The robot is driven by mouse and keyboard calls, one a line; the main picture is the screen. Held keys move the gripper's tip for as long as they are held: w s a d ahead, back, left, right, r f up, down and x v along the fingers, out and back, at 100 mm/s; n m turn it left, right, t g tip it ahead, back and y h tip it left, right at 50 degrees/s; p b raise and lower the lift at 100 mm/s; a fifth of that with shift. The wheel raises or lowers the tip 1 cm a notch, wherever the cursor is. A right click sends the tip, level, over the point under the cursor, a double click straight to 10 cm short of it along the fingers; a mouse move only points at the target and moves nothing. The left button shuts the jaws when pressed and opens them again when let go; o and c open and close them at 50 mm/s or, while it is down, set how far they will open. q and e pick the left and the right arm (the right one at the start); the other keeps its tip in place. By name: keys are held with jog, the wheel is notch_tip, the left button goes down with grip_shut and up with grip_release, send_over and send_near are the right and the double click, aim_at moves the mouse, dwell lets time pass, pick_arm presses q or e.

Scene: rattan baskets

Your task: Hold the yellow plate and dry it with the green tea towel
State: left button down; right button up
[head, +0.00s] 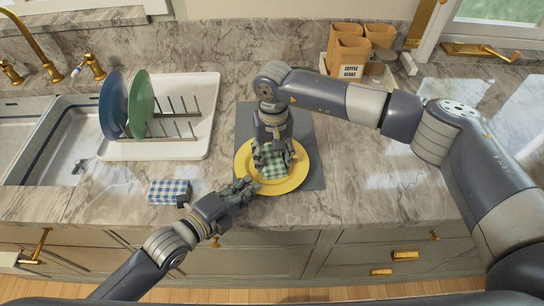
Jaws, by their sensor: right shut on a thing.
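The yellow plate (296,179) lies on a grey mat (312,140) on the marble counter, over the mat's front part. The green checked tea towel (272,171) is bunched on the plate. My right gripper (273,158) points down over the plate and is shut on the green towel. My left gripper (246,186) is at the plate's front left rim, with its fingertips close to the edge. I cannot tell whether its fingers touch the rim or are closed on it.
A blue checked cloth (169,191) lies folded left of my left gripper. A white drying rack (196,140) holds a blue plate (113,104) and a green plate (141,104). The sink (62,140) is at left. Wooden canisters (349,56) stand at the back. The counter's right side is mostly clear.

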pick_arm(q)
jog(key=shift+s+d, duration=0.15)
jog(key=shift+s, duration=0.05)
pick_arm(e)
jog(key=shift+w+a+r, duration=0.15)
jog(key=shift+w, duration=0.5)
jog(key=shift+w+a, duration=0.1)
jog(key=shift+a, duration=0.1)
pick_arm(q)
jog(key=shift+f, duration=0.1)
